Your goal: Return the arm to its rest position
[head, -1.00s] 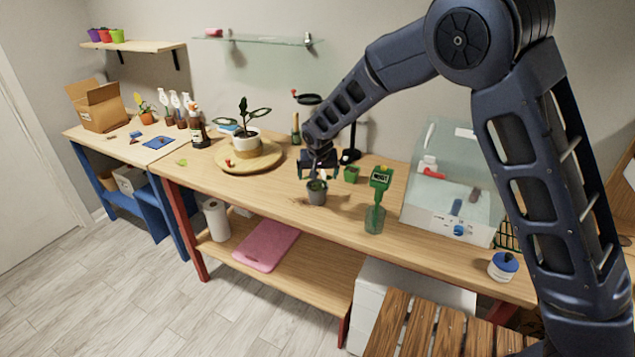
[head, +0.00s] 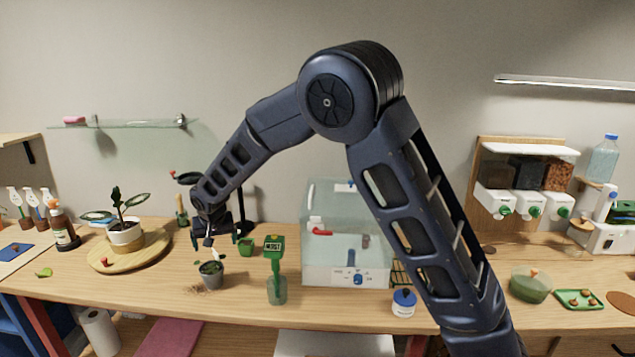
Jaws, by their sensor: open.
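My gripper (head: 214,240) is open at the end of my arm, at the left of the head view. It points down above the wooden bench. A small grey pot (head: 211,274) with a little plant stands on the bench just below and in front of it. The jaws appear to be above the pot and apart from it. My arm reaches up from the lower right, bends at a high elbow and slopes down to the left.
A green moisture tester in a glass (head: 277,291) and a clear box (head: 345,275) stand right of the pot. A round board (head: 158,245) with a potted plant is to the left. A blue-lidded jar (head: 404,304) is near my arm. Dispensers (head: 530,203) stand at right.

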